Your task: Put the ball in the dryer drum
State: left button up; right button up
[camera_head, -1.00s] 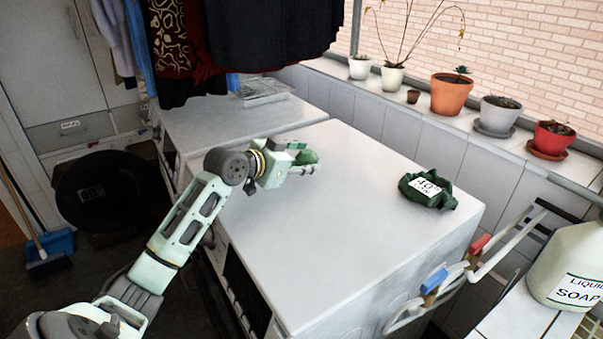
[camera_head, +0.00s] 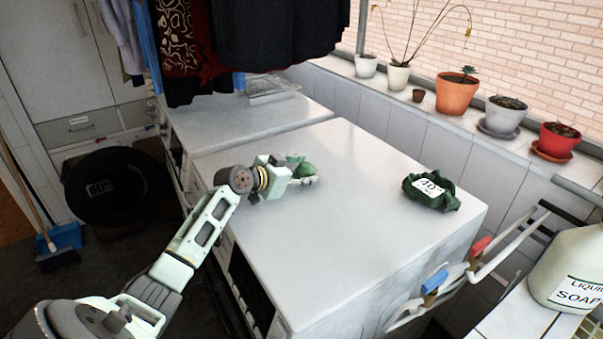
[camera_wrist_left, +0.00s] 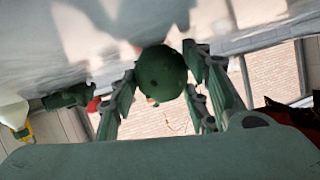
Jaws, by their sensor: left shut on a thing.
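My left gripper (camera_head: 299,172) is above the top of the near white machine (camera_head: 345,235), shut on a dark green ball. The ball (camera_wrist_left: 160,73) shows between the fingers in the left wrist view. In the head view, the ball (camera_head: 306,170) is small and partly covered by the fingers. The machine's front faces left and is seen at a steep angle, so no drum opening shows. I cannot tell which machine is the dryer. My right gripper is not in view.
A green cloth bundle (camera_head: 431,190) with a "40" label lies on the near machine's right side. A second white machine (camera_head: 235,122) stands behind, under hanging clothes (camera_head: 280,35). A black round basket (camera_head: 105,187) stands at left.

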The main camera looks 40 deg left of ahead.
pick_arm(q)
jog(key=shift+f, duration=0.2)
jog(key=o, duration=1.1)
jog(key=shift+r, duration=0.1)
jog(key=shift+o, duration=0.2)
